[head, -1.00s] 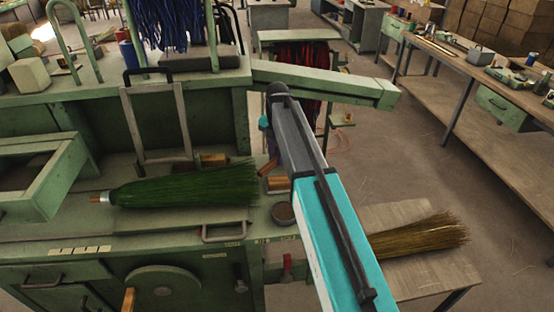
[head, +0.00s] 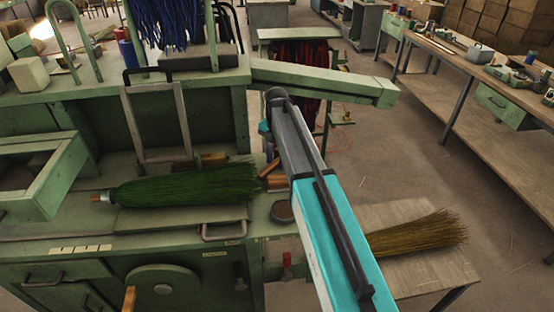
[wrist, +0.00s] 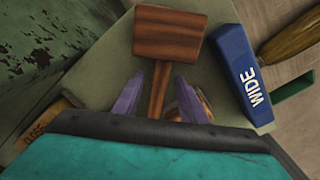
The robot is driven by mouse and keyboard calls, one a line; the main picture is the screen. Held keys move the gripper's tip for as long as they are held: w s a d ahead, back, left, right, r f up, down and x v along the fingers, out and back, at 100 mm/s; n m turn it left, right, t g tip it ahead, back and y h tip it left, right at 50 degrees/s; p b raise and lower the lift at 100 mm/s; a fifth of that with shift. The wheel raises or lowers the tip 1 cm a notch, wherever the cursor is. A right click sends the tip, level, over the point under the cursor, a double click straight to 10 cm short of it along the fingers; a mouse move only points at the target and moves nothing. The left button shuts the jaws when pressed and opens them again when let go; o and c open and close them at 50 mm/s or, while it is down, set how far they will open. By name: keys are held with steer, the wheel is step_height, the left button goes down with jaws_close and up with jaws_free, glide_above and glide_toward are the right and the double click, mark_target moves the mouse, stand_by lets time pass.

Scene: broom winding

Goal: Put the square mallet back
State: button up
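The square mallet, with a reddish-brown wooden block head (wrist: 170,34) and a straight handle (wrist: 159,88), lies on a pale green surface in the wrist view. My gripper (wrist: 161,78) has two purple fingers, one on each side of the handle below the head. They stand apart, with narrow gaps to the handle. In the head view my arm hides the gripper, and I cannot clearly pick out the mallet there.
A blue block marked WIDE (wrist: 240,75) lies right of the mallet. A brown curved item (wrist: 192,103) is partly hidden behind the right finger. A green broom (head: 185,186) lies on the green machine (head: 60,228). A straw broom (head: 420,234) lies on a low table.

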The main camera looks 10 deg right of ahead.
mark_target(276, 161)
steer(key=shift+r, duration=0.2)
step_height(276, 161, up, 12)
steer(key=b, duration=0.2)
steer(key=shift+b, duration=0.3)
stand_by(0.4)
steer(key=shift+d+f, duration=0.1)
steer(key=shift+f, duration=0.05)
stand_by(0.4)
